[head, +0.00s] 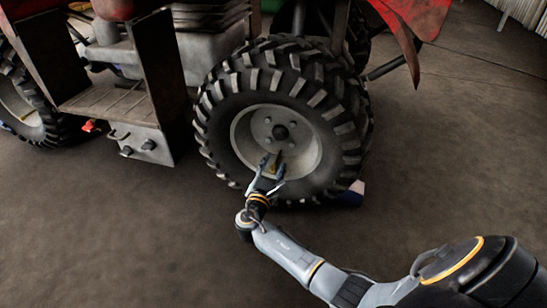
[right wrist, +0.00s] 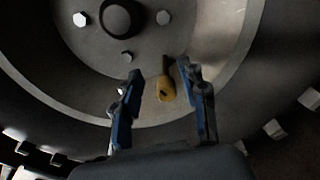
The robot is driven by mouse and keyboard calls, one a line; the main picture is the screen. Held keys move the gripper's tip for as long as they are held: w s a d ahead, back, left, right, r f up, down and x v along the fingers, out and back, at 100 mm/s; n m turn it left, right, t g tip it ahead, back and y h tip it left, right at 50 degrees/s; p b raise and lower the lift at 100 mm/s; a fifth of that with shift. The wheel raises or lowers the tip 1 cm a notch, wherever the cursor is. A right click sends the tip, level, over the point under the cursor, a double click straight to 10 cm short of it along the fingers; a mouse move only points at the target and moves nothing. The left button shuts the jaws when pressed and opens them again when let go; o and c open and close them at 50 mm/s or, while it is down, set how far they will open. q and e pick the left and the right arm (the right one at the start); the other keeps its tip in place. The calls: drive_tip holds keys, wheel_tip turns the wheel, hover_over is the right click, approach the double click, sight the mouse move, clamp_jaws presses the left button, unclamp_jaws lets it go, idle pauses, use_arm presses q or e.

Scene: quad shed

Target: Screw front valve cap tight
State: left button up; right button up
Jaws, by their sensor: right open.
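The front valve cap is a small yellow-brown piece (right wrist: 166,90) on the grey wheel rim, below the hub, in the right wrist view. It also shows as a small yellowish spot in the head view (head: 276,161). My right gripper (head: 267,166) is open in front of the lower rim. In the right wrist view its two blue fingers (right wrist: 158,84) stand to the left and right of the cap, with gaps on both sides. I cannot tell how deep the cap lies between the fingertips. My left gripper is not in view.
The big treaded tyre (head: 345,137) surrounds the rim (head: 246,142). The dark hub (head: 281,132) and several bolts sit above the cap. A metal step box (head: 146,143) stands left of the wheel. A red fender (head: 412,18) hangs at the upper right. The floor in front is clear.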

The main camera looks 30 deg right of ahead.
wheel_tip(320, 180, up, 9)
idle(0.3)
idle(0.5)
